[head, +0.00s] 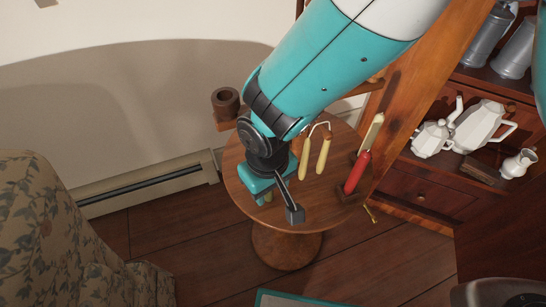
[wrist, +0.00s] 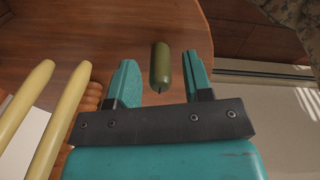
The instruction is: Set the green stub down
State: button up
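The green stub (wrist: 160,67) is a short olive candle piece with a dark wick at its near end. In the wrist view it is between the two fingers of my gripper (wrist: 160,84), with a gap on each side. The fingers are open and do not appear to touch it. In the head view my gripper (head: 262,190) is low over the round wooden table (head: 245,200), near its front left edge. A small olive part of the stub shows beside the fingers there. Its base contact with the tabletop is hard to tell.
Two yellow candles (head: 324,155) joined by a wick are right of my gripper. A red candle (head: 357,172) and a cream candle (head: 371,132) stand at the table's right. A brown cup (head: 226,101) is at the back left. White teapots (head: 480,125) are on the shelf.

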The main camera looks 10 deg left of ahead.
notch_tip(320, 180, up, 12)
jog(key=p, duration=0.3)
jog(key=shift+r, duration=0.25)
jog(key=w+d+r+m+y, duration=0.1)
jog(key=w+d+r+y, duration=0.1)
jog(key=d+r, duration=0.8)
jog(key=s+d+r+m+y, duration=0.1)
jog(key=s+d+r, duration=0.4)
jog(key=d, duration=0.6)
jog(key=shift+s+d+y, duration=0.25)
jog(key=shift+s+y, duration=0.35)
jog(key=shift+s, duration=0.65)
